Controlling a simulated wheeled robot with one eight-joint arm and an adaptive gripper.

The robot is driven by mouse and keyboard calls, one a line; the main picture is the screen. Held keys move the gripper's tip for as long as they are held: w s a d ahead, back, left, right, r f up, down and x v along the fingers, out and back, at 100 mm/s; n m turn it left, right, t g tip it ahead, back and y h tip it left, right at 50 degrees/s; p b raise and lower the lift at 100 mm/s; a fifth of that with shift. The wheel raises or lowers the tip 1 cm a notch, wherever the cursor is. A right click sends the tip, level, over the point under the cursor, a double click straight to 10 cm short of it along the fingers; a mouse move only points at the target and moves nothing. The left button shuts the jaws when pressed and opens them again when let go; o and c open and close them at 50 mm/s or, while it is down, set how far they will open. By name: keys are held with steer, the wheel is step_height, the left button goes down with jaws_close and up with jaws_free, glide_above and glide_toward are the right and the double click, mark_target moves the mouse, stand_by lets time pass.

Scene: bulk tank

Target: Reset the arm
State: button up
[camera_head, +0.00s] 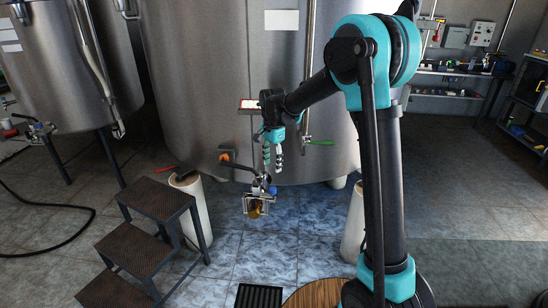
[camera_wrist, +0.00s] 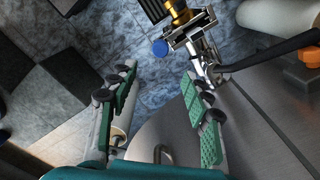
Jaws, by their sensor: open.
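My gripper (camera_head: 272,152) hangs open and empty in front of the large steel tank (camera_head: 210,90) in the head view. In the wrist view its two green-padded fingers (camera_wrist: 152,104) stand wide apart with nothing between them. My teal and black arm reaches in from the right. The tank's outlet fitting (camera_head: 257,200) with a brass-coloured part is below the gripper. It also shows at the top of the wrist view (camera_wrist: 190,25), beyond the fingertips, with a blue knob (camera_wrist: 159,47). The gripper appears apart from the fitting.
Metal steps (camera_head: 155,205) stand at the lower left, beside a pale cylindrical leg (camera_head: 192,210). A green-handled valve (camera_head: 320,142) is on the tank's pipe. A black hose (camera_head: 65,206) lies on the left floor. Shelves (camera_head: 450,92) stand at the back right, with open floor before them.

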steer(key=s+d+f+n+t, duration=0.2)
steer(key=s+d+f+n, duration=0.1)
steer(key=s+d, duration=0.9)
steer(key=s+d+f+n+t, duration=0.2)
steer(key=s+d+n, duration=0.4)
steer(key=s+d, duration=0.7)
steer(key=shift+s+d+f+n, duration=0.15)
steer(key=shift+s+f+n, duration=0.2)
steer(key=shift+s, duration=0.8)
steer(key=shift+c, duration=0.5)
